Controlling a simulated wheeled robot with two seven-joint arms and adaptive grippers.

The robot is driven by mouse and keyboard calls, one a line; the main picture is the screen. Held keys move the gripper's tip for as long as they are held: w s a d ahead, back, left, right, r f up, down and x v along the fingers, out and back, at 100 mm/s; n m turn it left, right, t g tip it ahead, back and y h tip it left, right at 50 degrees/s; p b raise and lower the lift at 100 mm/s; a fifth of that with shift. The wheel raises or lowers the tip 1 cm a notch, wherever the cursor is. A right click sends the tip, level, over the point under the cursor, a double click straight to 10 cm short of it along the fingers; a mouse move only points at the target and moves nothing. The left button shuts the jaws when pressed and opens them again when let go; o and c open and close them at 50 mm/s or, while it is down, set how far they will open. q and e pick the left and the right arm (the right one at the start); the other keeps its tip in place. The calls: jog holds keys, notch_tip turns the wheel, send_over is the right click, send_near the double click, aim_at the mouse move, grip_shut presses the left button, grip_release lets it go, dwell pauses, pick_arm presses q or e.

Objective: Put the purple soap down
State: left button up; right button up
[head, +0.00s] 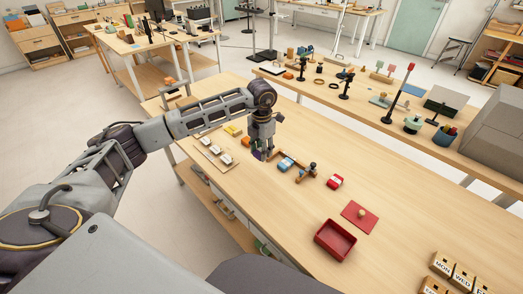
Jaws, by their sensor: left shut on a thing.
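My left gripper (262,150) points down over the near wooden table (330,130), close to its left part. It is shut on a small purple soap (257,155), which shows only partly between and below the fingers. I cannot tell whether the soap touches the table top. My right gripper is out of the picture.
Right of the gripper lie a blue and wooden item (287,162) and a red and white block (335,181). White pieces (215,149) and a yellow block (232,130) lie to the left. The table's right middle is clear.

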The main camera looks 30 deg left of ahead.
pick_arm(q)
jog(key=shift+m, duration=0.4)
